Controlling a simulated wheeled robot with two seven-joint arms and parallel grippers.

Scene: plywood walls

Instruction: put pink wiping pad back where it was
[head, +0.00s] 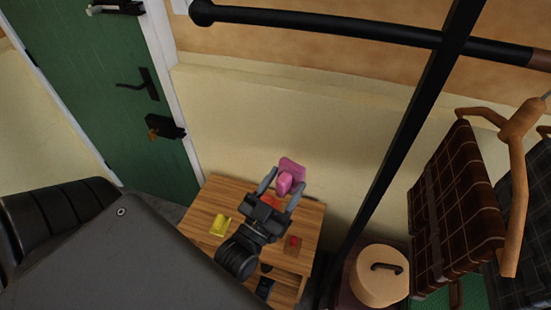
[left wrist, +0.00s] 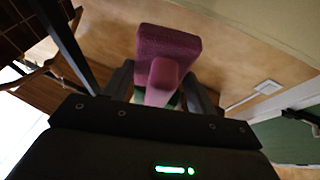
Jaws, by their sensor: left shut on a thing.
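The pink wiping pad (head: 291,167) has a flat block and a stubby handle. My left gripper (head: 279,190) is shut on its handle and holds it over the back part of a small wooden table (head: 233,193). In the left wrist view the pad (left wrist: 168,45) shows its flat block beyond the fingers, with the handle (left wrist: 162,78) between the fingertips (left wrist: 162,90). Whether the pad touches anything below is not clear. My right gripper is not in view.
A yellow object (head: 220,225) and a small red object (head: 294,242) lie on the table. A green door (head: 90,80) is at the left.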

